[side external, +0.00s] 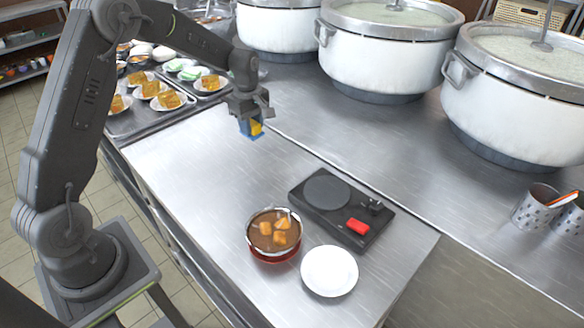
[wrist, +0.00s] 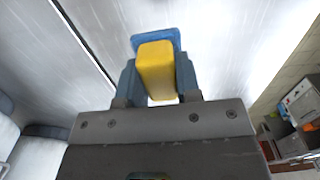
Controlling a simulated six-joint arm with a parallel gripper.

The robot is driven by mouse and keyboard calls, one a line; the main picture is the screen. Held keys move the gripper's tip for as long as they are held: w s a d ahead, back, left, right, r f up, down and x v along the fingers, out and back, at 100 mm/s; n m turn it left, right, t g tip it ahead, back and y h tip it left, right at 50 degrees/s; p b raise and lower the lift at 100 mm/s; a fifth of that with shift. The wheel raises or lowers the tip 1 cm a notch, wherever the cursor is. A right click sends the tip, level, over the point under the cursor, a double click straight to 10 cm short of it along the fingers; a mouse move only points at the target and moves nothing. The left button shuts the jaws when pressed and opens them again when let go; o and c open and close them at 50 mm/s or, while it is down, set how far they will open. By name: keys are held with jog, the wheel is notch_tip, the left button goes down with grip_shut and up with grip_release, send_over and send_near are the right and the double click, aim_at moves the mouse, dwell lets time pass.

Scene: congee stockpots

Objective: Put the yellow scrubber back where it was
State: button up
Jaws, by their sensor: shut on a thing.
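The yellow scrubber (wrist: 155,68) has a blue pad on its far end and is clamped between the fingers of my gripper (wrist: 157,85) in the wrist view. In the side external view my gripper (side external: 250,117) points down, shut on the scrubber (side external: 256,128), with the blue pad lowest. It is held above the steel counter (side external: 205,170), near the counter's back left part. How far the pad is from the counter is hard to tell.
Large pots (side external: 385,55) line the back. Trays of food plates (side external: 150,120) sit left. The counter's middle is clear.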

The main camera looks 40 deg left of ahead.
send_over(292, 170)
notch_tip(292, 170, down, 7)
jog(key=shift+r, duration=0.15)
jog(key=shift+f, duration=2.05)
jog(key=shift+f, duration=0.15)
jog(key=o, duration=0.9)
notch_tip(292, 170, up, 12)
jog(key=shift+r, duration=0.25)
